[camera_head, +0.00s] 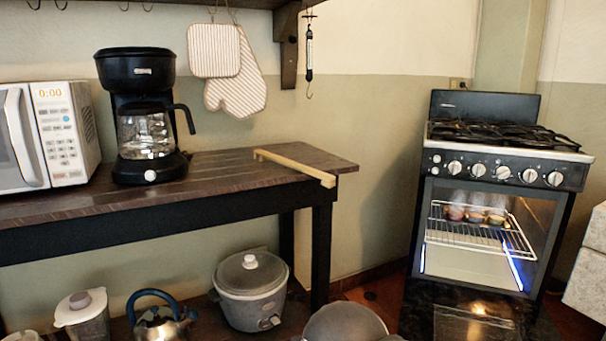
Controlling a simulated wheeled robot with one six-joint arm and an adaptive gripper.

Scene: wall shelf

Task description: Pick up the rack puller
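The rack puller (297,167) appears to be the long, pale wooden stick on the dark wooden table (225,168). It lies slantwise near the table's right end. Its near right end reaches the front edge and seems to stick out a little past it. Its far left end has a small crosswise or notched part. Nothing covers it. My gripper is not in view.
A coffee maker (145,115) and a microwave (50,140) stand left of the stick. A scale (309,55) and mitts (235,85) hang above. A slow cooker (250,290) stands below.

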